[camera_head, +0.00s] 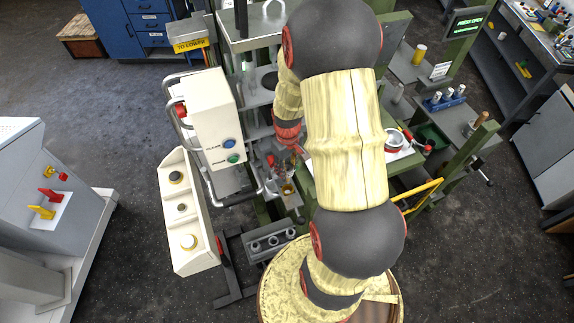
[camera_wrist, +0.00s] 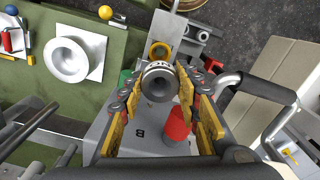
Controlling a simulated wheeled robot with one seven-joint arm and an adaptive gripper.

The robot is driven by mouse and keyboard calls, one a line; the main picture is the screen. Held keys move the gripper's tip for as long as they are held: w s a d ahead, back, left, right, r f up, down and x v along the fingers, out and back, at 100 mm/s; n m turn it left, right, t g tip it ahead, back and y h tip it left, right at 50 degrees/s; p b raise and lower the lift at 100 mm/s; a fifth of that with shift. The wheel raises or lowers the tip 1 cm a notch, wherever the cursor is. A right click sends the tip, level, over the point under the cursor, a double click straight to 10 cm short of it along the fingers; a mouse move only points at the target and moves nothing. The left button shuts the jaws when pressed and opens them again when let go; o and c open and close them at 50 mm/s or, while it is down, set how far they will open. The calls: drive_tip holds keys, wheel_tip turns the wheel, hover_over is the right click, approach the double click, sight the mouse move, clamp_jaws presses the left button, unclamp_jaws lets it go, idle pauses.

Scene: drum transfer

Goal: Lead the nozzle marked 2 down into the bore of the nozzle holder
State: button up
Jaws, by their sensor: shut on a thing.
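My gripper (camera_wrist: 160,88) is shut on a grey metal nozzle (camera_wrist: 159,84), held between its gold-coloured finger pads. The nozzle is a round, stepped piece with a dark hole facing the wrist camera. Small marks show on its rim, but I cannot read a 2. Just beyond it in the wrist view is a yellow ring (camera_wrist: 158,50) on a grey block, which looks like the nozzle holder. Its bore is partly hidden by the nozzle, and I cannot tell whether the nozzle touches it. In the head view the yellow ring (camera_head: 287,188) sits just below my small-looking gripper (camera_head: 283,168).
A red cylinder (camera_wrist: 178,122) stands close below the nozzle in the wrist view. A white funnel-like dish (camera_wrist: 70,58) is on the green bench at left. A white control box (camera_head: 212,120) and bent handles crowd the left of my arm. A grey rack (camera_head: 270,241) is in front.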

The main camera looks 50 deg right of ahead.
sight(288, 176)
drive_tip(key=shift+s+f+b, duration=0.1)
drive_tip(key=shift+f+b, duration=0.3)
drive_tip(key=shift+f, duration=0.25)
drive_tip(key=shift+f+b, duration=1.25)
drive_tip(key=shift+f, duration=0.75)
drive_tip(key=shift+r, duration=0.1)
